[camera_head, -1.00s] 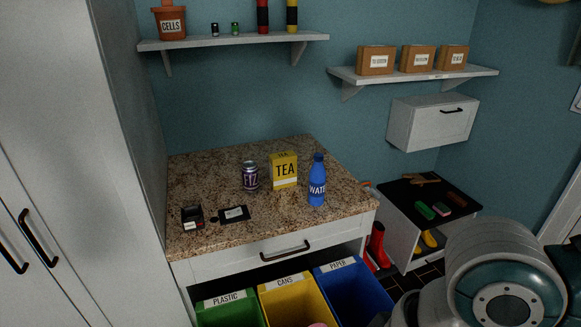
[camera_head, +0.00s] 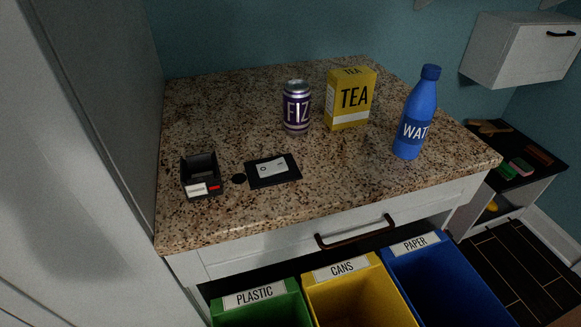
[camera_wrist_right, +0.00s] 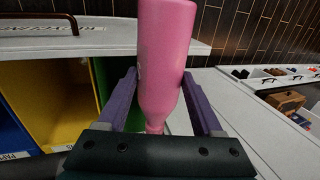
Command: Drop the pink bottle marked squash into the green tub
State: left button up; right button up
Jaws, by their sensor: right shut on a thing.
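The pink bottle (camera_wrist_right: 166,45) fills the middle of the right wrist view. My right gripper (camera_wrist_right: 158,80) is shut on it, with one purple finger on each side. No squash label is readable on the side I see. The green tub (camera_head: 258,312) is labelled PLASTIC and stands at the bottom of the head view, cut off by the frame. In the right wrist view the green tub (camera_wrist_right: 104,75) shows just left of the bottle, partly hidden by a finger. My left gripper is in no view.
A yellow CANS tub (camera_head: 350,290) and a blue PAPER tub (camera_head: 440,275) stand right of the green one. The drawer handle (camera_head: 355,232) and granite counter (camera_head: 230,105) are above. The counter holds a can, tea box, blue bottle and small black items.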

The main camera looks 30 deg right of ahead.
jog(key=shift+w+a+f, duration=0.1)
jog(key=shift+w+f, duration=0.05)
jog(key=shift+f, duration=0.2)
jog(key=shift+w, duration=0.25)
jog(key=w+d+f+b, duration=0.2)
jog(key=w+d+b, duration=0.1)
jog(key=w+b, duration=0.4)
jog(key=w+d+f+b, duration=0.2)
jog(key=w+b, duration=0.5)
jog(key=w, duration=0.6)
jog(key=shift+d+f+b, duration=0.15)
jog(key=shift+d+b, duration=0.15)
jog(key=shift+d, duration=0.2)
jog(key=shift+w, duration=0.1)
